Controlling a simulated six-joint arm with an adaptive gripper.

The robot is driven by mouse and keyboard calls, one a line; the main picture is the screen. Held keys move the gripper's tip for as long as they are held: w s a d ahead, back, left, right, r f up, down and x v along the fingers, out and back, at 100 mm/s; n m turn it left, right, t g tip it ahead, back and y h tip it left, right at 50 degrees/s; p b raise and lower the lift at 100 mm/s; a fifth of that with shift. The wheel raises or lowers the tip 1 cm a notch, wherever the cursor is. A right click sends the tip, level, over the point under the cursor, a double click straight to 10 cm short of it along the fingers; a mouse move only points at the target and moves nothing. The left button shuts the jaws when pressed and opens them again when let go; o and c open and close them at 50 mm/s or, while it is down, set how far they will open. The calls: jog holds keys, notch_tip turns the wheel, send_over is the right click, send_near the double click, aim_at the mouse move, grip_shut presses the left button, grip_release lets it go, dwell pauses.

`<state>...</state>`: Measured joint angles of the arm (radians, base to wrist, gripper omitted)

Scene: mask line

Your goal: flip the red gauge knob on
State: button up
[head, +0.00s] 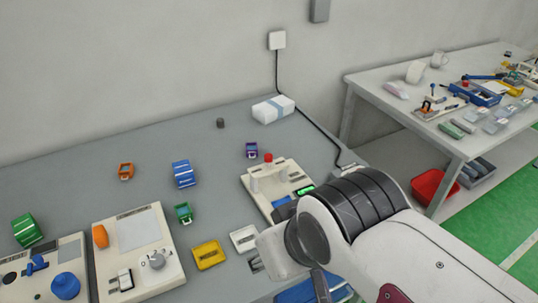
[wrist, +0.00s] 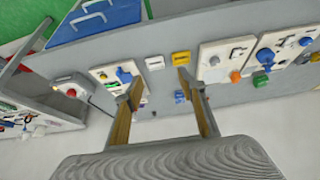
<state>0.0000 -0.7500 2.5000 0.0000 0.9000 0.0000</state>
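In the wrist view a small red knob (wrist: 71,92) sits on a pale box (wrist: 66,81) at the left. In the head view my arm covers most of that area. A red cap (head: 268,158) tops a post on the white panel (head: 256,190), which also carries a green display (head: 305,190). I cannot tell for sure which red part is the gauge knob, or how it is turned. My gripper (wrist: 160,82) is open, its two fingers wide apart with nothing held. It hangs above the bench, to the right of the red knob in the wrist view.
A second panel with a white dial (head: 157,261) and a third with a blue knob (head: 65,286) stand to the left. A black cable runs down to the bench's right end.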

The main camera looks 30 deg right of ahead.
grip_shut()
jog(key=w+d+f+m+y, duration=0.1)
jog(key=w+d+m, duration=0.1)
jog(key=w+d, duration=0.8)
jog(key=w+d+f+m, duration=0.1)
jog(key=w+d+m, duration=0.1)
jog(key=w+d, duration=0.8)
jog(key=w+r+n+t, duration=0.2)
jog(key=w+r+n, duration=0.1)
jog(key=w, duration=0.6)
jog(key=shift+w+r, duration=0.35)
jog(key=shift+r, duration=0.2)
jog(key=shift+n, duration=0.3)
